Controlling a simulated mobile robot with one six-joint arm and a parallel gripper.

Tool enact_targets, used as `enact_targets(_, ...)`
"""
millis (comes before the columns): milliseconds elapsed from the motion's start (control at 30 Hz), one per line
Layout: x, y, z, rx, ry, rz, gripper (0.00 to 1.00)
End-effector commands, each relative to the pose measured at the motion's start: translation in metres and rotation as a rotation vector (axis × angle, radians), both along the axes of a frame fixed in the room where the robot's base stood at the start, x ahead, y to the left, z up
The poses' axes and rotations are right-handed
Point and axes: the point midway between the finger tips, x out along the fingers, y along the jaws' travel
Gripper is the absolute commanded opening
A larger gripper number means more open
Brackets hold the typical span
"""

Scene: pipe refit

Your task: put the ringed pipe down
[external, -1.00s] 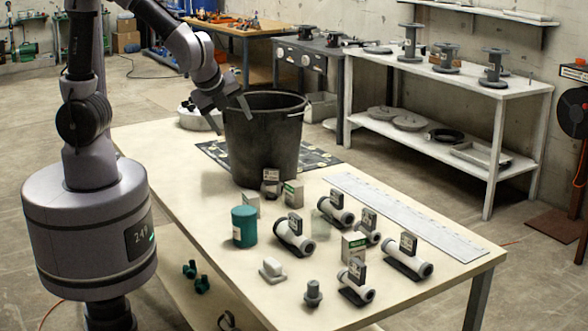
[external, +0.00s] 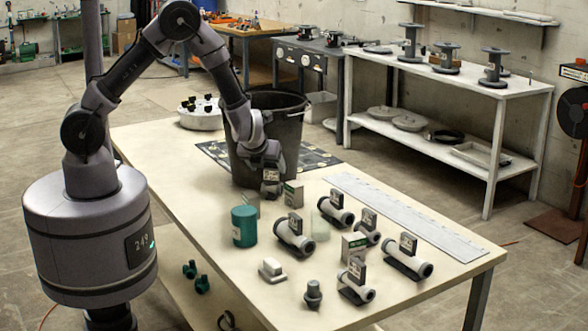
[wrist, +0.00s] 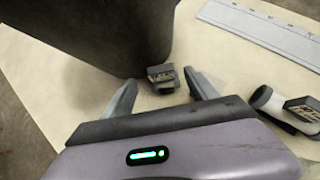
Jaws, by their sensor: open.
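A small grey pipe piece (external: 270,188) with a dark label tag stands on the table right against the front of the black bucket. In the wrist view it (wrist: 163,78) shows between and just beyond my two fingertips; I cannot tell whether a finger touches it. My gripper (external: 268,168) is open, pointing down over this piece, and it also shows in the wrist view (wrist: 160,84). Several grey pipes with tags, such as one pipe (external: 294,238), lie on the table to the right. I cannot make out which piece is the ringed pipe.
The black bucket (external: 240,150) stands close beside my gripper. A long pale ruler (external: 400,215) lies along the far edge.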

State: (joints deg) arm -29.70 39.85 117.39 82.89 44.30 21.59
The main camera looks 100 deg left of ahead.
Motion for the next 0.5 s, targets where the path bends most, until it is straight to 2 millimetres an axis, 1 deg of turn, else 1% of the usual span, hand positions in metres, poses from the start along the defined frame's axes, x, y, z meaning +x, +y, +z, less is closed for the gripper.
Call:
enact_targets(33, 0.0, 0.007, -0.01, 0.0, 0.0, 0.001, 0.67)
enact_targets(100, 0.001, 0.018, -0.021, 0.0, 0.0, 0.003, 0.67)
enact_targets(167, 0.001, 0.025, -0.028, -0.001, -0.001, 0.002, 0.67)
enact_targets(233, 0.001, 0.029, -0.03, 0.0, -0.001, 0.001, 0.67)
enact_targets(367, 0.002, 0.029, -0.028, 0.0, 0.0, 0.0, 0.67)
enact_targets(400, 0.002, 0.029, -0.028, 0.0, 0.0, 0.0, 0.63)
enact_targets(467, 0.002, 0.029, -0.027, 0.0, 0.0, 0.0, 0.52)
enact_targets(500, 0.002, 0.028, -0.027, 0.0, -0.001, 0.001, 0.44)
